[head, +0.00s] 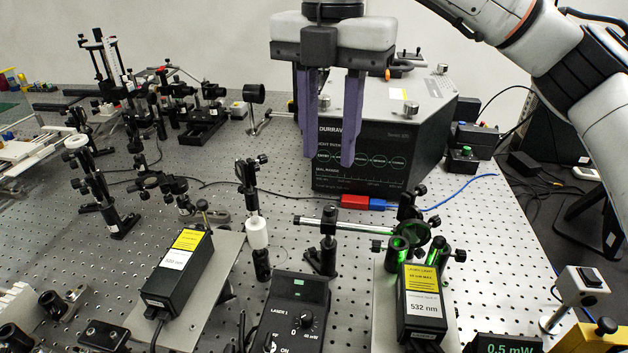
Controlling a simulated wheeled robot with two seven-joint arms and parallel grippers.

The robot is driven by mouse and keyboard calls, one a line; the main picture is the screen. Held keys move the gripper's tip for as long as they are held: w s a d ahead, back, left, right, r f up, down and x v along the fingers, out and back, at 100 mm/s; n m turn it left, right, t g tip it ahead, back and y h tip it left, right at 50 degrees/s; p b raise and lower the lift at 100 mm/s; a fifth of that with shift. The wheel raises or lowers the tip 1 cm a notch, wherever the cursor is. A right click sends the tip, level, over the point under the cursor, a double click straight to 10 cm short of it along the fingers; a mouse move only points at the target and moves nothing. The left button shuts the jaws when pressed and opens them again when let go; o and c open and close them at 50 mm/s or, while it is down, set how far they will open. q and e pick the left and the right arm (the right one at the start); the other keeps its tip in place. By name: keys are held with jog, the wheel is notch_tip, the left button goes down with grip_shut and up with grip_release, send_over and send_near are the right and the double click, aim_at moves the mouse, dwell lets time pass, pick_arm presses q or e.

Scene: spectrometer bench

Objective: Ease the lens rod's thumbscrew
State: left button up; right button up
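My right gripper (328,160) hangs from the top of the head view, fingers pointing down. Its two purple fingers are apart with nothing between them, in front of the dark instrument box. Below and right of it, apart from it, a green-lit round mount (416,233) stands among posts. A horizontal silver rod (345,225) runs left from there to a black post clamp (328,240). Small black thumbscrew knobs show at the green-lit posts, one on the left (377,246) and one on the right (460,255). I cannot tell which knob is the lens rod's. My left gripper is out of view.
The dark instrument box (360,180) stands behind the gripper. A 532 nm laser box (424,300), another labelled laser box (178,270) and a laser controller (295,312) fill the front. Several posts crowd the left.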

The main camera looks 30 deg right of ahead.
aim_at(330, 207)
jog(key=f, duration=0.2)
jog(key=f+b, duration=0.1)
jog(key=f, duration=0.2)
jog(key=s+f, duration=0.1)
jog(key=f, duration=0.2)
jog(key=shift+f+b, duration=0.2)
jog(key=shift+b, duration=0.1)
jog(key=shift+f, duration=0.4)
jog(key=shift+w, duration=0.1)
grip_shut()
